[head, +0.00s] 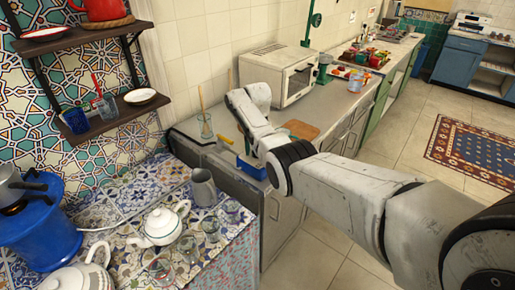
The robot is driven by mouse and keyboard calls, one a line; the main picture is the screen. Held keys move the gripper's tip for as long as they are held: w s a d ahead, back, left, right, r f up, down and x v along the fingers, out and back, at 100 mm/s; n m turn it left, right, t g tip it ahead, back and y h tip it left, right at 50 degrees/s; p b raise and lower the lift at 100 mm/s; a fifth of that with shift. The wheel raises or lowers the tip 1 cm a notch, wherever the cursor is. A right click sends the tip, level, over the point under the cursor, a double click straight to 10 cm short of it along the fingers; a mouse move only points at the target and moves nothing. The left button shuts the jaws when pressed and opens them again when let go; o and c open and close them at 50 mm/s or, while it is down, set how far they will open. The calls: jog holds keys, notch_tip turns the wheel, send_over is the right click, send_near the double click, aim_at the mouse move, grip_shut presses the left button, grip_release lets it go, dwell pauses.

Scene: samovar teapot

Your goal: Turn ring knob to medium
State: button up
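A blue cylindrical gas burner (40,235) stands at the left edge of the tiled table, partly cut off by the frame. A grey metal pot (12,188) sits on top of it, with a small orange glow below the pot. A dark handle-like part sticks out near the burner's top. I cannot make out a ring knob or its setting. My arm reaches in from the right and bends up over the grey counter, well to the right of the burner. My gripper's fingers do not show; they are hidden behind the arm or too small to tell.
A white teapot (160,225), a grey pitcher (203,188) and several glasses stand on the tiled table (222,240). A second white teapot (75,278) is at the front. Shelves (100,127) hang above the burner. A white microwave (277,73) stands on the counter.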

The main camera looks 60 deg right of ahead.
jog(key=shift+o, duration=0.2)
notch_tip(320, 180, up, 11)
jog(key=b, duration=0.1)
dwell(0.5)
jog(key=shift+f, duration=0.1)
